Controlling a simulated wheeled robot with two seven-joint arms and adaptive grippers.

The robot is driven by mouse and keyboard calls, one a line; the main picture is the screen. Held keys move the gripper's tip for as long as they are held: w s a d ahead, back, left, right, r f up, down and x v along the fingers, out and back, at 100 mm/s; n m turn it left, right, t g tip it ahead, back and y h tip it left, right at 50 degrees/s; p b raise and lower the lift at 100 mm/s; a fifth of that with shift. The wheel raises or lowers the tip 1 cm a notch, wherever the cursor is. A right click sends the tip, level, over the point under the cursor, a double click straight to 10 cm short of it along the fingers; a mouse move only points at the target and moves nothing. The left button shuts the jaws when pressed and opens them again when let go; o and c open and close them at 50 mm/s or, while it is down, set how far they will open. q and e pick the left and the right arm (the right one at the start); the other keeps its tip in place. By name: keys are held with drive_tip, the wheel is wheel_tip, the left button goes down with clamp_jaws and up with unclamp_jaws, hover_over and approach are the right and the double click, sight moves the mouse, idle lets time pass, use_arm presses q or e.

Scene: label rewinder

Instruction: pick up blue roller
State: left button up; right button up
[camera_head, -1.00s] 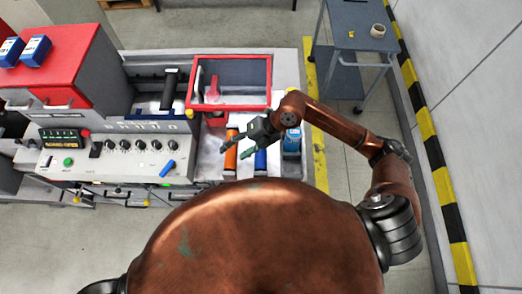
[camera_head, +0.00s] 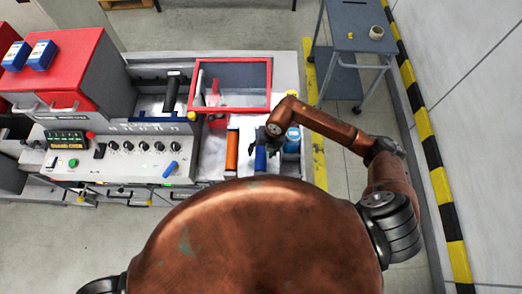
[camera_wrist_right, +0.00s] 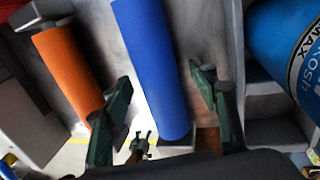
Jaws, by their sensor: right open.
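The blue roller (camera_head: 260,158) stands in the light grey tray area to the right of the orange roller (camera_head: 232,150). In the right wrist view the blue roller (camera_wrist_right: 152,65) runs long and smooth between the two green fingers. My right gripper (camera_head: 262,143) is over the blue roller and hides its upper part in the head view. In the wrist view the gripper (camera_wrist_right: 161,82) is open, one finger on each side of the roller; I cannot tell if either touches it.
The orange roller (camera_wrist_right: 68,70) lies close to the left finger. A blue labelled container (camera_wrist_right: 285,50) stands to the right, also seen in the head view (camera_head: 292,139). A red-framed clear cover (camera_head: 232,84) is behind. The control panel (camera_head: 120,160) is to the left.

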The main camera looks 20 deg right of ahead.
drive_tip(key=shift+f, duration=0.1)
clamp_jaws()
idle(0.7)
